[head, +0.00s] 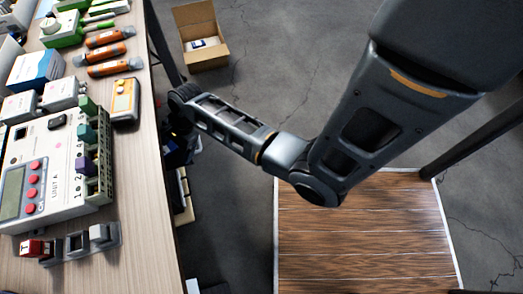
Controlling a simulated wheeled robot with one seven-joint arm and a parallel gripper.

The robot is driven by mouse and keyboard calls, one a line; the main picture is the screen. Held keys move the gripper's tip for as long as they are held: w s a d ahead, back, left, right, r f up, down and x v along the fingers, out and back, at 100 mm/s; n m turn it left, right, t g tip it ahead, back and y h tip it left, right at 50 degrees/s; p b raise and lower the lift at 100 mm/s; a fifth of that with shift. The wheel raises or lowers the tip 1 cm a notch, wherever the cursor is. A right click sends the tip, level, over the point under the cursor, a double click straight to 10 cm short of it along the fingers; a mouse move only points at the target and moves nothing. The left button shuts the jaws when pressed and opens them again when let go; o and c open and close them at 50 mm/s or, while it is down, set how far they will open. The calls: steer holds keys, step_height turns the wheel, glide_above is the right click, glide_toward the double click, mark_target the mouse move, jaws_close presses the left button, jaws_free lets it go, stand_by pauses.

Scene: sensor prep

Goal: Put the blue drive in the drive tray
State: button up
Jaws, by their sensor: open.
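A small dark blue-violet block (86,165), which may be the blue drive, sits at the right edge of the instrument marked UNIT A (60,185). A teal block and a green block sit farther up that edge. A grey slotted holder (113,240), possibly the drive tray, stands on the near part of the table. A red block (33,247) is at its left end and a light grey block (99,233) at its right. My arm bends across the middle, its wrist beside the table's right edge. I cannot make out my gripper's fingers among dark shapes below the wrist.
The wooden table (150,215) fills the left side. An orange meter (125,100), several orange-and-black tools and white boxes crowd its far part. An open cardboard box (205,45) stands on the floor. A wood-topped platform (350,250) lies at lower right.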

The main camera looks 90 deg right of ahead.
steer(key=s+a+r+n+t+h, duration=0.35)
steer(key=s+a+n, duration=0.65)
steer(key=s+a, duration=0.35)
steer(key=s+a+r+n+t, duration=0.1)
steer(key=s+r+n, duration=0.3)
steer(key=r, duration=0.5)
steer(key=s+a+r+n+t+y, duration=0.1)
steer(key=s+r+n+t, duration=0.3)
steer(key=r, duration=0.5)
steer(key=s+a+r+n+t, duration=0.2)
steer(key=s+r+n, duration=0.3)
steer(key=r, duration=0.4)
steer(key=shift+r+n+y, duration=0.15)
steer(key=shift+n+y, duration=0.2)
steer(key=shift+n, duration=0.35)
steer(key=shift+s, duration=0.1)
